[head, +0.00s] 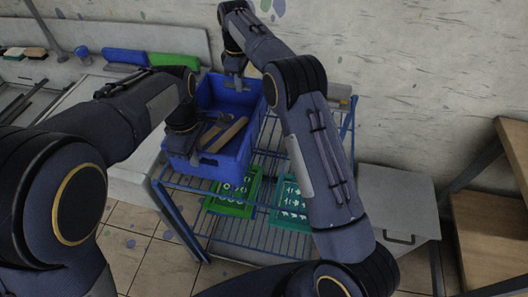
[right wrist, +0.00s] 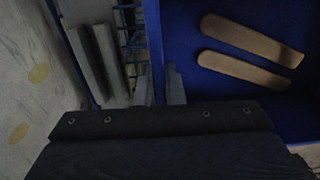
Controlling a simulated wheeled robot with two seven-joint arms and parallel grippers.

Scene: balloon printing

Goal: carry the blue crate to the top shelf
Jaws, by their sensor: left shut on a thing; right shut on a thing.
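The blue crate (head: 238,157) is at the wire rack's upper left in the head view, with its floor (right wrist: 240,105) seen in the right wrist view. Two flat wooden pieces (head: 226,135) lie inside it. My left gripper (head: 183,128) is shut on its near left side, though the fingertips are mostly hidden. My right gripper (head: 236,82) is shut on its far side; in the right wrist view its fingers (right wrist: 147,85) straddle the crate wall. The crate is over the top shelf (head: 290,140) of the blue wire rack. I cannot tell whether its base touches the wires.
A green frame (head: 232,196) and a teal frame (head: 290,204) show through the wires, lower in the rack. A grey cabinet (head: 398,200) stands right of the rack, and a wooden shelf unit (head: 482,215) is further right. A pale bench holding blue and green items (head: 175,62) is at left.

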